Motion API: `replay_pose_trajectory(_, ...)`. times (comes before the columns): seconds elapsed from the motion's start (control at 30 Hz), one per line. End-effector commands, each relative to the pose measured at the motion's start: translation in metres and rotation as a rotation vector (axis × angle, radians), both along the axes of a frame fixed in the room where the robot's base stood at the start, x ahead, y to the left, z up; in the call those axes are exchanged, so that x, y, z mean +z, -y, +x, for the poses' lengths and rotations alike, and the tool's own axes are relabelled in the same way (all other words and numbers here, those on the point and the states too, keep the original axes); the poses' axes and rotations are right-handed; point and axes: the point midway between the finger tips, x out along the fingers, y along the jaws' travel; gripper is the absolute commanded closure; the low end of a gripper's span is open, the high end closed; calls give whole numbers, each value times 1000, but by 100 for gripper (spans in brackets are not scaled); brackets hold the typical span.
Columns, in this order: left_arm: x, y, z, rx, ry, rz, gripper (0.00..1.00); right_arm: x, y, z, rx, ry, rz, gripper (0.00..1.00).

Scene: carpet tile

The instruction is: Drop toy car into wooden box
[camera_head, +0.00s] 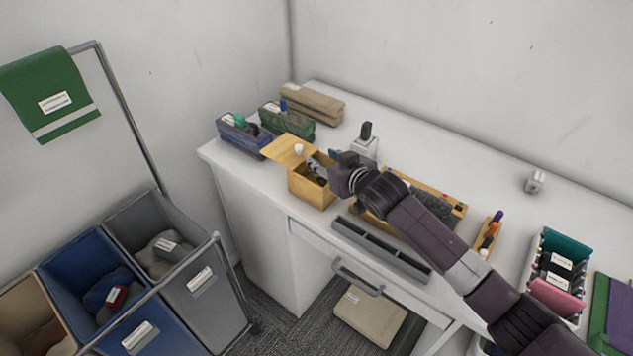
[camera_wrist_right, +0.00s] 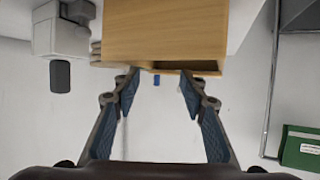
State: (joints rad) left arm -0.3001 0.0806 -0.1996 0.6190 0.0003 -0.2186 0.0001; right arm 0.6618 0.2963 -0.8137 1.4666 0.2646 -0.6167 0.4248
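The wooden box (camera_head: 311,192) stands at the left front of the desk with its lid (camera_head: 288,150) swung open to the left. It also shows at the top of the right wrist view (camera_wrist_right: 165,30). My right gripper (camera_head: 326,165) is at the box's opening, coming from the right. In the right wrist view its two blue-padded fingers (camera_wrist_right: 160,80) are apart, with nothing held between them. Some dark and light shapes show inside the box, partly behind the gripper; I cannot tell whether one is the toy car. No toy car is clearly seen elsewhere. My left gripper is not in view.
Blue (camera_head: 243,138) and green (camera_head: 287,121) pencil cases and a beige case (camera_head: 312,103) lie behind the box. A wooden tray (camera_head: 457,212) and a long grey organizer (camera_head: 380,249) are to the right. Fabric bins (camera_head: 160,232) stand at left. The desk's back right is mostly clear.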

Motion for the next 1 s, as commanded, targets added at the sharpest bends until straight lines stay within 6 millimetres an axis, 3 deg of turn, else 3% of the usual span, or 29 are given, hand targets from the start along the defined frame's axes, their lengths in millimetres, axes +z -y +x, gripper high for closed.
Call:
replay_pose_trajectory(0.7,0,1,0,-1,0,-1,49,37,44,-81,0,-1,0,61)
replay_pose_trajectory(1.0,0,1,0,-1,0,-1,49,45,52,-95,-1,0,0,61)
